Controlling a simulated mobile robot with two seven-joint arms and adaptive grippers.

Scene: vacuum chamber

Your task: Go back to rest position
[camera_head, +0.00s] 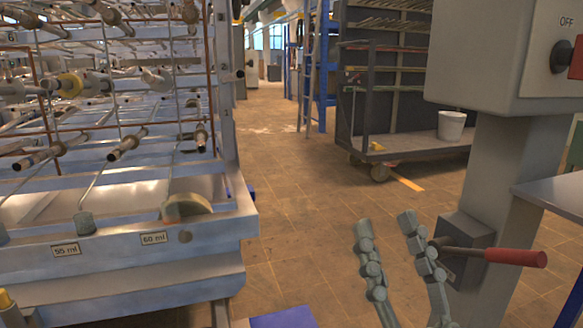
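My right gripper (385,224) rises from the bottom edge, right of centre. Its two grey fingers point up and stand apart, with only floor visible between them, so it is open and empty. Just right of it is a lever with a red handle (515,257), on a dark grey box (465,250) fixed to a grey post (510,160). The lever's inner end lies close to the right finger; I cannot tell whether they touch. My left gripper is not in view.
A metal rack with rods and valves (110,130) fills the left. A grey control box (490,60) with an OFF switch is at upper right. Behind stands a wheeled cart (400,149) with a white bucket (451,126). Brown tiled floor (290,200) lies open between.

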